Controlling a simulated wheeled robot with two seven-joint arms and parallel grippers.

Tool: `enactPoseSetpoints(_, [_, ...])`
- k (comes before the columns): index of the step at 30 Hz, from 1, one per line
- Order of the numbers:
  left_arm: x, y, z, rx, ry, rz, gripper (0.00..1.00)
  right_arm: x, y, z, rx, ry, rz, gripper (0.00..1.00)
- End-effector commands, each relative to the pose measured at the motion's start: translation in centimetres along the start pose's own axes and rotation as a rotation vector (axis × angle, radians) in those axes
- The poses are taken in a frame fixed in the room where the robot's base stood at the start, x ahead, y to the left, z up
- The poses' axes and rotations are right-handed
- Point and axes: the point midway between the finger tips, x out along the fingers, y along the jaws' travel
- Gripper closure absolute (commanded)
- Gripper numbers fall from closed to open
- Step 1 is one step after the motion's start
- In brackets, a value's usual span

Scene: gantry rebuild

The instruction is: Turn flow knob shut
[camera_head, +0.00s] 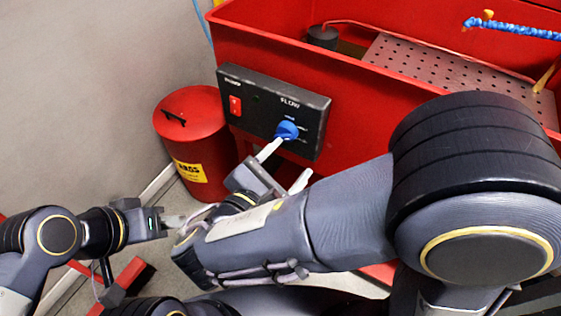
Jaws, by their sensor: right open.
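The blue flow knob (286,131) sits at the lower right of a black control panel (262,108) on the front of a red tank. The word FLOW is printed above it. My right gripper (293,157) is open just below the panel. One pale finger reaches up to the knob's lower left edge; the other is apart, lower right. I cannot tell whether the finger touches the knob. My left gripper (178,221) is at the lower left, well away from the knob. Its fingertips are partly hidden by my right arm, so its opening is unclear.
A red switch (235,105) is at the panel's left. A red lidded bin (190,135) stands left of the red tank (360,115). The tank holds a perforated metal tray (430,65) and a blue segmented hose (510,28). My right arm covers the lower middle.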

Motion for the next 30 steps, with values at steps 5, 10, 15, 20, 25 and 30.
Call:
enactPoseSetpoints(5, [1.7, -0.8, 0.8, 0.0, 0.001, 0.0, 0.64, -3.1, 1.7, -3.0, -0.055, -0.071, 0.177, 0.4])
enactPoseSetpoints(10, [1.9, -0.8, 0.9, 0.0, 0.001, 0.0, 0.64, -1.8, 2.2, -2.8, -0.055, -0.079, 0.188, 0.4])
enactPoseSetpoints(15, [2.4, -1.1, 1.2, 0.0, 0.001, 0.0, 0.64, 1.1, 2.6, -2.7, -0.056, -0.077, 0.186, 0.4])
enactPoseSetpoints(20, [2.7, -1.2, 1.3, 0.0, 0.0, 0.0, 0.64, 3.2, 3.1, -2.5, -0.056, -0.077, 0.185, 0.4])
enactPoseSetpoints(25, [2.8, -1.3, 1.4, 0.0, 0.0, 0.0, 0.64, 4.2, 3.3, -2.4, -0.057, -0.075, 0.188, 0.4])
enactPoseSetpoints(30, [2.8, -1.3, 1.4, 0.0, 0.0, 0.0, 0.64, 4.2, 3.4, -2.3, -0.057, -0.075, 0.188, 0.4])
